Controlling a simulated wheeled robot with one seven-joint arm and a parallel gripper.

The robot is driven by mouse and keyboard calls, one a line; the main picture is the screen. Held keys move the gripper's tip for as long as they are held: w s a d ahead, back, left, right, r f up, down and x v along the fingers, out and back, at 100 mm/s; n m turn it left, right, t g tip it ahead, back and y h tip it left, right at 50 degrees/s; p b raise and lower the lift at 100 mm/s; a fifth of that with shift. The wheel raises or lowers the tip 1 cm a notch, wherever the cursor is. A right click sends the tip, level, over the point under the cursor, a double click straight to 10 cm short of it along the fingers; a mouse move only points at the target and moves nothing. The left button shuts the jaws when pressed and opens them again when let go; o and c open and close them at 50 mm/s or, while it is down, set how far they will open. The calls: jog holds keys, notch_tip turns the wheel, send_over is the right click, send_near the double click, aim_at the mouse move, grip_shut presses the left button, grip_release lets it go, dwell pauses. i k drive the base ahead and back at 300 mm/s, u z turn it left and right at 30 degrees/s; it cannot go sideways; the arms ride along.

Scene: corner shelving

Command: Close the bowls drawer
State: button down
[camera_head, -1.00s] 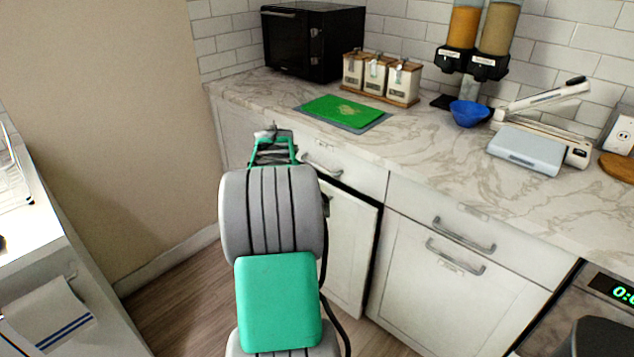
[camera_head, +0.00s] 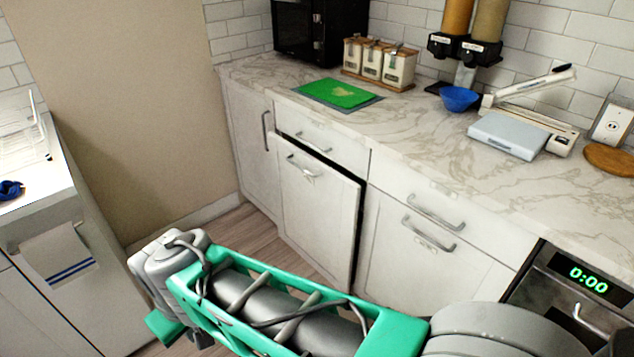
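A tall white lower front (camera_head: 318,205) with a bar handle stands out from the cabinet below the counter. A dark gap shows along its top and right edges, so it is partly open. Its label is too small to read, so I cannot tell for sure that it is the bowls drawer. The shallow drawer (camera_head: 322,145) above it looks flush. My arm crosses the bottom of the view, in front of and below the open front, apart from it. My gripper's fingers do not show.
To the right, a shallow drawer (camera_head: 432,212) and the large front (camera_head: 425,255) below it look shut. A narrow cabinet door (camera_head: 252,150) is at the left. An appliance with a clock (camera_head: 580,275) stands at the right. Another counter (camera_head: 45,200) with a hanging towel (camera_head: 58,255) is at the left.

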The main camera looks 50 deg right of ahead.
aim_at(318, 204)
jog(key=z, duration=1.3)
jog(key=i, duration=0.95)
jog(key=u, duration=1.8)
